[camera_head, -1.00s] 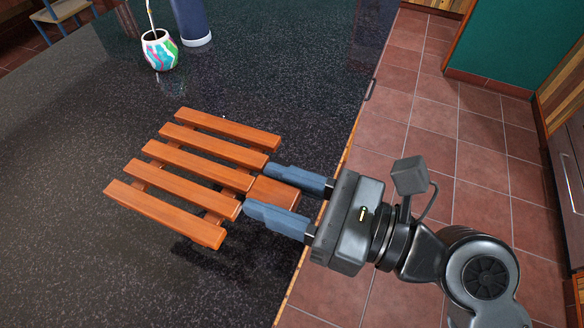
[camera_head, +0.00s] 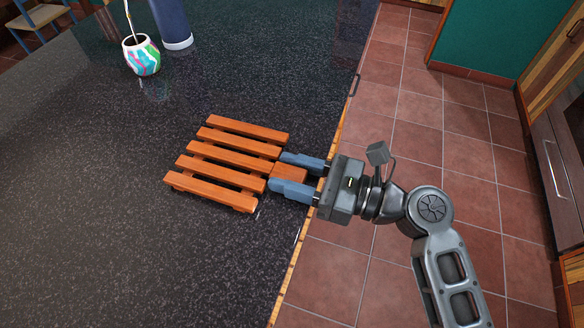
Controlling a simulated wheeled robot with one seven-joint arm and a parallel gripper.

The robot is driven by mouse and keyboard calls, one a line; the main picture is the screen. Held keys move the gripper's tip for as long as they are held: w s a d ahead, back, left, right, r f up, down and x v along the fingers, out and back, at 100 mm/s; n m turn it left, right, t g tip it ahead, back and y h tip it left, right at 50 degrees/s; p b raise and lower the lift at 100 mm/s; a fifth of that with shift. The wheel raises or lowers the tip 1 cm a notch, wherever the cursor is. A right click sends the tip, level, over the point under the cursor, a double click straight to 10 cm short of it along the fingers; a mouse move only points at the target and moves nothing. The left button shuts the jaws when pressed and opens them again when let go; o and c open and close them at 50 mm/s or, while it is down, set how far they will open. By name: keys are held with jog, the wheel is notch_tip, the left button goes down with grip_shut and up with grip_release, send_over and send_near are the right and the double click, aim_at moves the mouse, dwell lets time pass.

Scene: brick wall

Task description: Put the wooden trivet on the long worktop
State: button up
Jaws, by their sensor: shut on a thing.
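The wooden trivet (camera_head: 224,161) is an orange-brown slatted piece with a short handle block at its right side. It is over the dark speckled worktop (camera_head: 90,240), near the worktop's right edge, and looks level. A thin dark shadow lies close to it, so it is very low over the surface or touching it; I cannot tell which. My gripper (camera_head: 280,172) reaches in from the right, with its two blue-grey fingers shut on the trivet's handle block. The finger tips lie close beside the slats.
A colourful painted pot (camera_head: 142,57) with a straw and a dark blue cylinder (camera_head: 171,22) stand at the back of the worktop. The worktop's left and front areas are clear. A tiled floor (camera_head: 400,130) lies to the right, with a drawer cabinet (camera_head: 560,165) beyond.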

jog(key=shift+f, duration=0.1)
jog(key=o, duration=1.2)
jog(key=shift+c, duration=0.2)
jog(key=shift+f+b, duration=0.15)
jog(key=shift+b, duration=0.2)
jog(key=shift+f+b, duration=0.15)
jog(key=shift+b, duration=0.2)
jog(key=shift+s+b+v, duration=0.2)
jog(key=shift+b+v, duration=0.25)
jog(key=shift+v, duration=3.45)
